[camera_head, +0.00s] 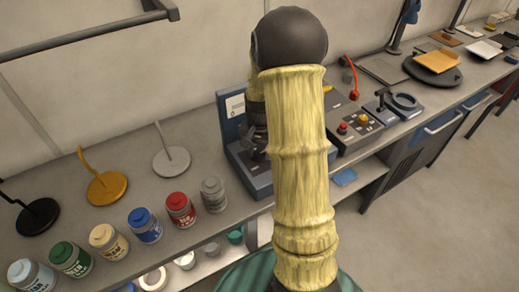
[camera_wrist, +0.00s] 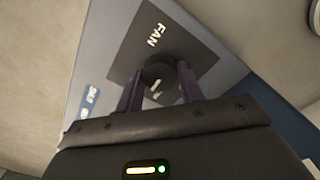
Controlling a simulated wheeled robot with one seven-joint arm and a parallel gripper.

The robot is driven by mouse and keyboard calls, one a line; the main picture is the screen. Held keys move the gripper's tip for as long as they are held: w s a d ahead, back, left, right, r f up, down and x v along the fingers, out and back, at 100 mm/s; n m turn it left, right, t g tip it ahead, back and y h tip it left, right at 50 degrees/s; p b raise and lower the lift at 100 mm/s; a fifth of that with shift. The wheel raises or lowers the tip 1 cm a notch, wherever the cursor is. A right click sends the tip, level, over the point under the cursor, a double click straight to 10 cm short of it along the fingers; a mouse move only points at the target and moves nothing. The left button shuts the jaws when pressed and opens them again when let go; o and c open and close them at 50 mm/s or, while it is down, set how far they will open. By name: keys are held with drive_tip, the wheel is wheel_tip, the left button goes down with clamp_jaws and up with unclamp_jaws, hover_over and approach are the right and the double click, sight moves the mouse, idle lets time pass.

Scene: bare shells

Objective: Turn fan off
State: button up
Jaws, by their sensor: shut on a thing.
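The fan knob (camera_wrist: 158,72) is dark and round with a pale pointer mark. It sits on a dark plate marked FAN (camera_wrist: 190,45) on a light panel in the wrist view. My gripper (camera_wrist: 158,84) has one finger on each side of the knob and is shut on it. In the head view my gripper (camera_head: 255,140) is at a blue-grey device (camera_head: 229,118) on the bench, mostly hidden behind my yellow arm. The knob cannot be seen in the head view.
Several paint-like cans (camera_head: 145,226) line the bench front at left, with round-based stands (camera_head: 172,161) behind them. A control box with a red button (camera_head: 342,128) and a red lever (camera_head: 354,82) stand right of my arm. A blue label (camera_wrist: 90,98) is beside the plate.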

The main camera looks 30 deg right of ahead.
sight(259, 153)
drive_tip(key=n+p, duration=0.1)
drive_tip(key=n, duration=0.3)
drive_tip(key=shift+n, duration=0.3)
drive_tip(key=n+p, duration=0.1)
drive_tip(key=n, duration=0.3)
drive_tip(key=shift+r+n+p, duration=0.1)
drive_tip(key=shift+n+p, duration=0.2)
drive_tip(key=shift+p, duration=0.05)
drive_tip(key=n+p, duration=0.2)
drive_tip(key=n, duration=0.2)
drive_tip(key=shift+n, duration=0.3)
drive_tip(key=shift+n+p, duration=0.95)
drive_tip(key=shift+n, duration=0.95)
drive_tip(key=o, duration=1)
wheel_tip(259, 153, up, 17)
drive_tip(key=b, duration=0.1)
